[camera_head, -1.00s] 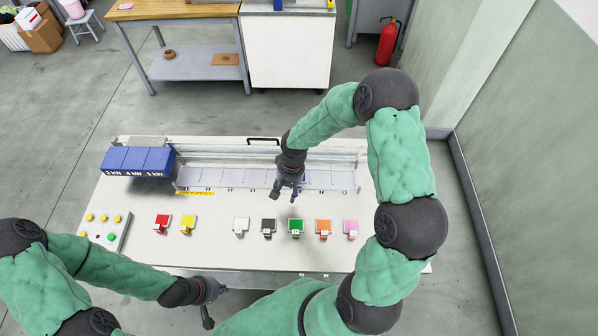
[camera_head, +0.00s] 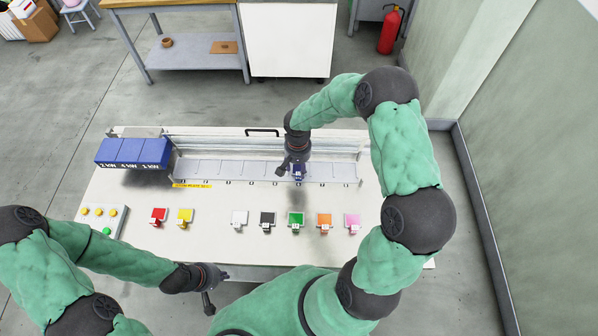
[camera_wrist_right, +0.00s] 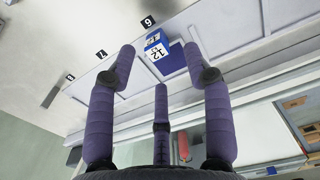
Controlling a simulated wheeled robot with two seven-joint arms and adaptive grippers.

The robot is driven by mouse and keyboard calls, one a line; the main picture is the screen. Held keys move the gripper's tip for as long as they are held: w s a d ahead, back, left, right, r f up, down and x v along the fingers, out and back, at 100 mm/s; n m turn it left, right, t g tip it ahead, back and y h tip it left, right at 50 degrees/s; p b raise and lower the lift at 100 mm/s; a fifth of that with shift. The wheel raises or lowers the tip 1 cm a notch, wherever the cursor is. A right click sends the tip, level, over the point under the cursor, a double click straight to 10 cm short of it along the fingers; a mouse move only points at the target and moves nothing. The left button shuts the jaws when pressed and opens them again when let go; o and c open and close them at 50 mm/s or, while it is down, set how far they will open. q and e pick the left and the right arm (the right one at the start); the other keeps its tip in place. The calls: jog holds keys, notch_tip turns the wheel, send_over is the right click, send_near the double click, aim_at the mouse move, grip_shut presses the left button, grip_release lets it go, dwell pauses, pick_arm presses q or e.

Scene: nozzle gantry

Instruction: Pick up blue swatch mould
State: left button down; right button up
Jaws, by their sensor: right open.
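The blue swatch mould (camera_head: 299,174) sits on the pale slotted strip at the back of the table, partly covered by my right gripper (camera_head: 290,167). In the right wrist view the mould (camera_wrist_right: 172,60) shows as a blue square with a white tab marked 12. There my right gripper (camera_wrist_right: 159,58) is open, its purple fingers spread with the mould between and just beyond their tips. I cannot tell whether they touch it. My left gripper (camera_head: 214,286) is at the table's front edge, fingers spread and empty.
Red (camera_head: 159,215), yellow (camera_head: 185,215), white (camera_head: 239,216), black (camera_head: 267,218), green (camera_head: 296,219), orange (camera_head: 324,219) and pink (camera_head: 353,220) moulds stand in a front row. Blue bins (camera_head: 133,152) are at back left, above a button panel (camera_head: 101,219). A rail (camera_head: 220,147) runs behind the strip.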

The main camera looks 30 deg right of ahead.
aim_at(299, 173)
notch_tip(299, 173, down, 5)
jog(key=shift+d+r, duration=0.15)
jog(key=shift+r, duration=0.05)
grip_shut()
jog(key=shift+r, duration=0.1)
